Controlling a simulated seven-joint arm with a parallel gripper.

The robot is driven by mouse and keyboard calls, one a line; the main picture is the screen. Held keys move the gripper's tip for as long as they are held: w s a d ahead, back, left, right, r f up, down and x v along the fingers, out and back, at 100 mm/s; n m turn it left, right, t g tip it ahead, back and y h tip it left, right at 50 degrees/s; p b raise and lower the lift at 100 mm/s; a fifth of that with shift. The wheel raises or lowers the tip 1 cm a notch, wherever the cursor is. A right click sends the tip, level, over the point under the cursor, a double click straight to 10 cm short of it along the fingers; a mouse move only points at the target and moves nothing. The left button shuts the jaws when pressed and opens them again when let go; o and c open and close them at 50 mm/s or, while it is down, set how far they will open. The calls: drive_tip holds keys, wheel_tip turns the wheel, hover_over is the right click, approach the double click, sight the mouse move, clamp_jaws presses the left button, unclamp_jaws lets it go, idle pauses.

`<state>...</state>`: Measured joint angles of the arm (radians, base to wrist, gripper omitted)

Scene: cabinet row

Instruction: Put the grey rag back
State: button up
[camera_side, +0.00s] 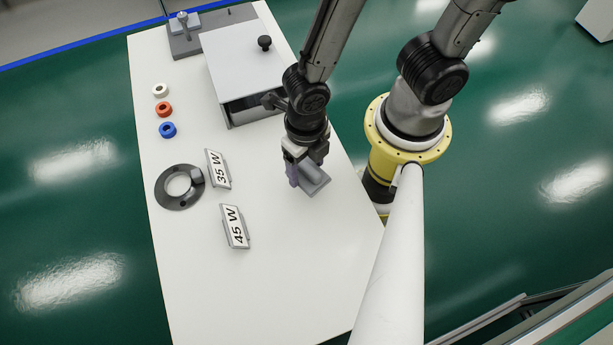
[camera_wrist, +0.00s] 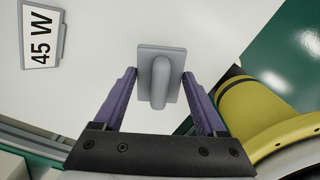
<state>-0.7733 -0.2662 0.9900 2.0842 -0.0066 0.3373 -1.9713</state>
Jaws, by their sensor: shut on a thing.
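The grey rag (camera_side: 315,182) shows as a flat, stiff-looking grey piece at my gripper, over the right part of the white table. In the wrist view the grey rag (camera_wrist: 160,60) is a rectangular pad with a rounded grip on it, between the two purple fingers. My gripper (camera_side: 301,178) is shut on it; the fingers also show in the wrist view (camera_wrist: 160,78). The exact contact is hard to see. I cannot tell whether the rag touches the table or hangs just above it.
The table's near end is clear.

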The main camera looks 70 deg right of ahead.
sight(306, 178)
drive_tip(key=shift+f, duration=2.2)
drive_tip(key=shift+f, duration=0.1)
drive_tip(key=o, duration=1.2)
drive_tip(key=shift+o, duration=0.2)
wheel_tip(306, 178, up, 12)
drive_tip(key=shift+r, duration=0.1)
drive_tip(key=shift+w+d+r+m, duration=0.1)
drive_tip(key=shift+w+r+m, duration=0.1)
drive_tip(key=shift+r+m, duration=0.1)
drive_tip(key=d+r+m+t, duration=0.2)
drive_tip(key=d+r+m, duration=0.5)
drive_tip(key=m, duration=0.8)
drive_tip(key=d+r+m+t, duration=0.3)
drive_tip(key=d+r+m, duration=0.5)
drive_tip(key=m, duration=0.8)
wheel_tip(306, 178, up, 3)
drive_tip(key=shift+w+f+t, duration=0.1)
drive_tip(key=shift+w+t, duration=0.15)
drive_tip(key=shift+t, duration=0.05)
